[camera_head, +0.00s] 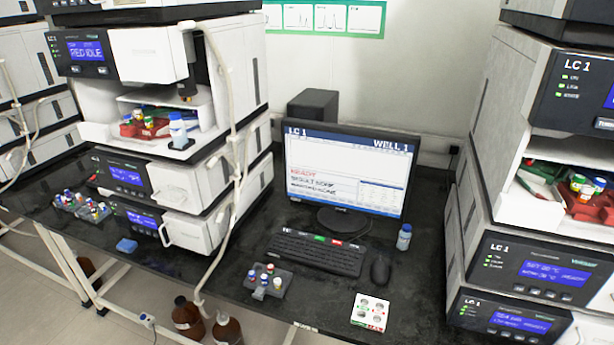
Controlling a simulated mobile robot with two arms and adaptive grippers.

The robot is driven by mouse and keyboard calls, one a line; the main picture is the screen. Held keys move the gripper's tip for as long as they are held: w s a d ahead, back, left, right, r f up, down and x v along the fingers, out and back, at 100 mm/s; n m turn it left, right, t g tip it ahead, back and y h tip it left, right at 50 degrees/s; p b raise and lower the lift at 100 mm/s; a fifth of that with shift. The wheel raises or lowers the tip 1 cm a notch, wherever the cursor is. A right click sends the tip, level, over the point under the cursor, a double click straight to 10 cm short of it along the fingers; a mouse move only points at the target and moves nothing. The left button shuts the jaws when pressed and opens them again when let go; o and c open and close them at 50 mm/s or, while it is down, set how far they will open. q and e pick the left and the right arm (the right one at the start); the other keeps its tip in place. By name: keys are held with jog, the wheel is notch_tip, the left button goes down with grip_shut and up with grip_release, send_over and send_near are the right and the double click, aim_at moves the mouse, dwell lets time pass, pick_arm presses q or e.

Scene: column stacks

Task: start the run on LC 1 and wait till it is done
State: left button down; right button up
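The right column stack (500,112) is labelled LC 1 on its modules; blue displays are lit on its lower modules. Its open middle bay holds a red tray (590,207) with coloured-cap vials. The monitor (345,168) on the bench is headed LC 1 and WELL 1. Red text on it seems to read READY, with a line like RESULT NONE below. The keyboard (316,256) lies before it, with a green and a red key in its top row. The mouse (380,270) is to its right. Neither of my grippers is in view.
Another stack (185,185) stands left, its upper display seeming to read RED IDLE. Brown bottles (187,318) stand on the floor below the bench.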

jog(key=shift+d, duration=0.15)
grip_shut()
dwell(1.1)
